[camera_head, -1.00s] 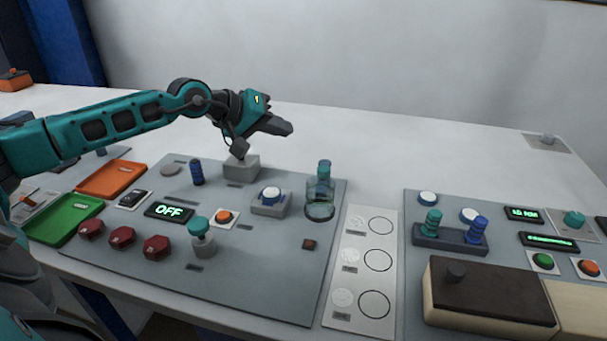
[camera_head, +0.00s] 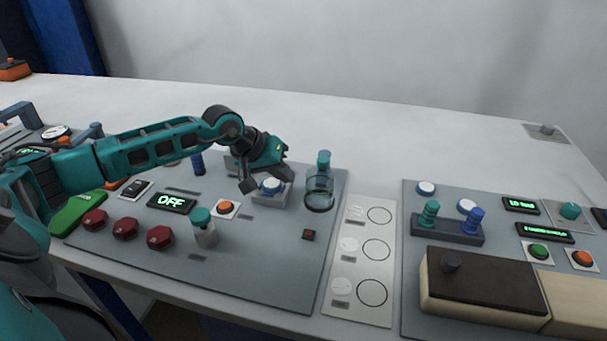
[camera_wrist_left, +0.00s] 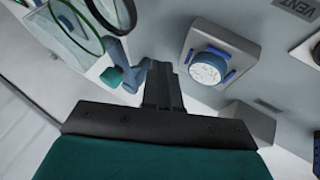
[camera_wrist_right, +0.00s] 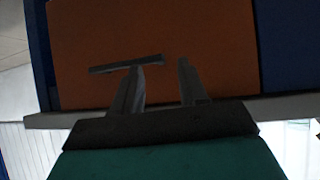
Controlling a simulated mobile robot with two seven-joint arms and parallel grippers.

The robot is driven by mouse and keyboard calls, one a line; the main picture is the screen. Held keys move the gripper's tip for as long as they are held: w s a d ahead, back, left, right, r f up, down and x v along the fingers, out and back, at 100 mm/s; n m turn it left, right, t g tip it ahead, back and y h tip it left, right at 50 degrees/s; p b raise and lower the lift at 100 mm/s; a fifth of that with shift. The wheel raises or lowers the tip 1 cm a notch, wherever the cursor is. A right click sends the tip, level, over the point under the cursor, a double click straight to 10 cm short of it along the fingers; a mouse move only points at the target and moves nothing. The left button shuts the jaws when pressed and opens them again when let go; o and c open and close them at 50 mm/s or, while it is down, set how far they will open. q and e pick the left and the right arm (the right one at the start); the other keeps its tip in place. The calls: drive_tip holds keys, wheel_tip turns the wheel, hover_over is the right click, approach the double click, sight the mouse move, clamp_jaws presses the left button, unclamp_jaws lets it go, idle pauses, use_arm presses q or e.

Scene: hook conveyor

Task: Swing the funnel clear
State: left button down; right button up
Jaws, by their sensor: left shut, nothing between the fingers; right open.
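The funnel (camera_head: 319,193) appears as a clear glass vessel with a teal-topped post behind it, near the right edge of the left grey panel. In the left wrist view, its glass rims (camera_wrist_left: 68,28) show at the upper left. My left gripper (camera_head: 283,172) is shut and empty, left of the funnel and above the white-topped button. In the left wrist view, its closed fingers (camera_wrist_left: 163,82) lie between the funnel's support and the button. I see a gap to the funnel in the head view. My right gripper (camera_wrist_right: 160,82) is open and empty.
The white-topped button (camera_head: 271,187) sits on a grey block near the left gripper. A blue peg (camera_head: 198,163), red knobs (camera_head: 126,229) and an OFF display (camera_head: 171,203) share the panel. A circle-marked plate (camera_head: 352,291) lies right of the funnel. An orange-brown surface (camera_wrist_right: 210,40) faces the right gripper.

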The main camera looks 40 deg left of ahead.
sight(310, 179)
use_arm(q)
drive_tip(key=shift+w+d+f+p, duration=0.15)
drive_tip(key=shift+w+d, duration=0.2)
drive_tip(key=shift+d, duration=0.25)
drive_tip(key=shift+w+d+f+p, duration=0.1)
drive_tip(key=shift+w+d+p, duration=0.1)
drive_tip(key=shift+w+d, duration=0.35)
drive_tip(key=shift+w+d+f+p, duration=0.1)
drive_tip(key=shift+w+d+p, duration=0.1)
drive_tip(key=shift+d, duration=0.5)
drive_tip(key=d+b, duration=0.1)
drive_tip(key=b, duration=0.1)
drive_tip(key=shift+w+f+b, duration=0.15)
drive_tip(key=shift+b, duration=0.15)
drive_tip(key=shift+d, duration=0.25)
drive_tip(key=shift+d+r, duration=0.15)
drive_tip(key=shift+r, duration=0.1)
drive_tip(key=shift+b, duration=0.3)
